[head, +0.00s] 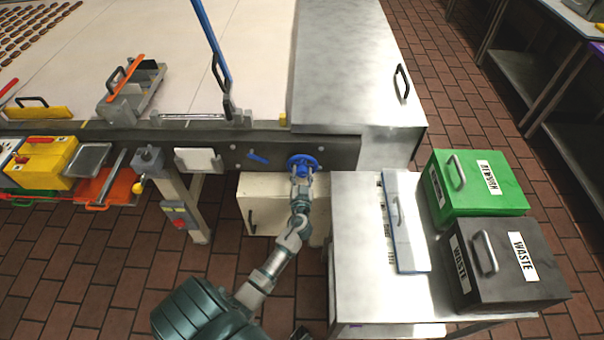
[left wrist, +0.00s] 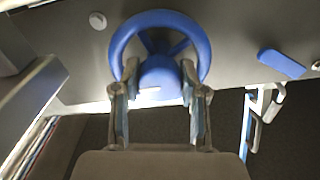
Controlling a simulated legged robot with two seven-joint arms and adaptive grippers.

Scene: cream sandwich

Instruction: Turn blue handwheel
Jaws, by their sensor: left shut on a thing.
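The blue handwheel (head: 303,160) is mounted on the dark side rail of the long machine, near the middle of the head view. It fills the upper middle of the left wrist view (left wrist: 201,50) as a round rim with spokes and a hub. My left gripper (head: 301,175) reaches up to it from below. In the left wrist view its two fingers (left wrist: 159,88) stand on either side of the blue hub, shut on the handwheel's lower middle. My right gripper is in neither view.
A blue lever (head: 258,158) sits on the rail left of the handwheel. A cream cabinet (head: 258,202) stands below. A steel table (head: 365,290) with a blue-edged board (head: 405,225), a green bin (head: 476,180) and a dark waste bin (head: 507,262) stands to the right.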

